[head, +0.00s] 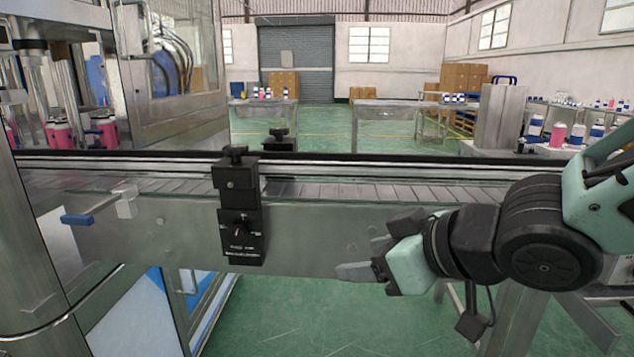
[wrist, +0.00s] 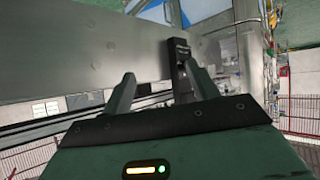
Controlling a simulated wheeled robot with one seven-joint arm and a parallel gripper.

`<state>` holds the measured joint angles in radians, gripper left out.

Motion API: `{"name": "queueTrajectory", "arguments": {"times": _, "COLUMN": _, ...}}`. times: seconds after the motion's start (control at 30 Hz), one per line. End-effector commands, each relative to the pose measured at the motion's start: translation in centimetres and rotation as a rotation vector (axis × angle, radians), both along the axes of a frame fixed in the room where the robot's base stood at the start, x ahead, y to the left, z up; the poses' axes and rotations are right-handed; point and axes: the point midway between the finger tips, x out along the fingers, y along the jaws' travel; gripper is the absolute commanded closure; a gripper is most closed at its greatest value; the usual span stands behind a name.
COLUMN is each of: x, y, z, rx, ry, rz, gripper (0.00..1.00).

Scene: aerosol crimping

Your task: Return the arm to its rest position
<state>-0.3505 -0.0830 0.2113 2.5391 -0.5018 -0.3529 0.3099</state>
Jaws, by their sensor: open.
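My gripper (head: 362,258) is in front of the conveyor's side wall, at the right of middle in the head view, with its fingers pointing left. The fingers are apart with nothing between them. The arm comes in from the right edge. In the wrist view my gripper (wrist: 160,90) also shows two separated fingers, with the metal conveyor side beyond them. A black clamp block (head: 240,215) on the conveyor stands left of the fingertips, apart from them. It also shows near the right finger in the wrist view (wrist: 181,62).
The conveyor (head: 320,190) runs across the view and its belt is empty here. A glass-walled machine (head: 180,60) with pink bottles (head: 62,132) stands at the left. Tables with bottles (head: 557,134) stand behind at the right. Green floor (head: 330,320) is clear below the conveyor.

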Motion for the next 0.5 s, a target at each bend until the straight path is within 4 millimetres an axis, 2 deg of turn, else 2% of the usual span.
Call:
{"name": "queueTrajectory", "arguments": {"times": 0.1, "x": -2.3, "y": -2.1, "z": -3.7, "rx": -0.169, "ry": 0.165, "rz": -0.091, "gripper": 0.41}}
{"name": "queueTrajectory", "arguments": {"times": 0.2, "x": -5.2, "y": -3.8, "z": -6.1, "rx": -0.293, "ry": 0.316, "rz": -0.135, "gripper": 0.41}}
{"name": "queueTrajectory", "arguments": {"times": 0.3, "x": -8.4, "y": -5.0, "z": -7.7, "rx": -0.391, "ry": 0.456, "rz": -0.151, "gripper": 0.41}}
{"name": "queueTrajectory", "arguments": {"times": 0.5, "x": -14.6, "y": -6.6, "z": -9.2, "rx": -0.533, "ry": 0.703, "rz": -0.137, "gripper": 0.41}}
